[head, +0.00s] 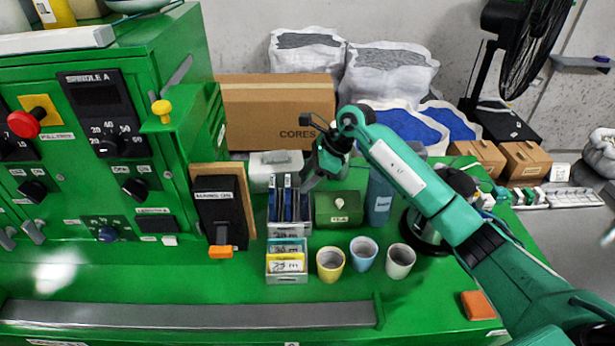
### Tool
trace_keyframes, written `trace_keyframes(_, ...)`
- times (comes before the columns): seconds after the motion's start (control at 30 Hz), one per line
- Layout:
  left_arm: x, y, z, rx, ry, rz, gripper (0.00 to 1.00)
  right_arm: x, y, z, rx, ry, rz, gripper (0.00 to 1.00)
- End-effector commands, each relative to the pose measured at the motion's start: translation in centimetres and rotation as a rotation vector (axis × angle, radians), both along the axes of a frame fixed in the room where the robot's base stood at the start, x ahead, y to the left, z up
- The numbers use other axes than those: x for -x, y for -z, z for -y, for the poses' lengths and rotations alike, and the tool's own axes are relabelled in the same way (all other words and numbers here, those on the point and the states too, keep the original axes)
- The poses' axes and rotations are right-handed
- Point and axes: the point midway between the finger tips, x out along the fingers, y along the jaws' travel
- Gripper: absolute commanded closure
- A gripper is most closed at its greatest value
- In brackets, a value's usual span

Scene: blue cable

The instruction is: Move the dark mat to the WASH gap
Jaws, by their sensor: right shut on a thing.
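My right gripper (327,160) is above the back of the green bench, beside a grey rack (288,230) of upright dark blue slabs (288,204). It is shut on a thin, dark grey flat piece (309,183), which seems to be the dark mat. The piece slants down to the left near the rack's right side; I cannot tell whether it touches the rack. Its upper part is hidden by the gripper. The small labels on the rack are too small to read, so I cannot tell which gap is WASH. My left gripper is not in view.
A green box (338,208) stands right of the rack, with a blue-grey bottle (379,197) beyond. In front are a tray of cards (287,277), a yellow cup (330,264), a blue cup (363,254) and a white cup (399,261). A green control cabinet (180,139) bounds the left.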

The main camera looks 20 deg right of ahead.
Motion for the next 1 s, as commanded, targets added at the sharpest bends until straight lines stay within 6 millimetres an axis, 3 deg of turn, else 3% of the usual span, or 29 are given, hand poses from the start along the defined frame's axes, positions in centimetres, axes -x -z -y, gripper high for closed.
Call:
trace_keyframes(0.33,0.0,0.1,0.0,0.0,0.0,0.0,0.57,0.0,0.0,0.0,0.0,0.001,0.001,0.9)
trace_keyframes(0.37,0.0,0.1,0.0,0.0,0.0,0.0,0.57,0.0,0.0,0.0,0.0,0.001,0.001,0.54)
trace_keyframes(0.5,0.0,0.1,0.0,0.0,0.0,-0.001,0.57,0.0,0.0,0.0,0.0,0.001,0.001,0.3)
trace_keyframes(0.83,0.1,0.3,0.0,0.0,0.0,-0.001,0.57,0.0,-0.1,0.2,0.0,0.001,0.002,0.3)
trace_keyframes(1.0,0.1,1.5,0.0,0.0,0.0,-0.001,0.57,0.3,-1.8,1.5,0.003,0.001,0.005,0.3)
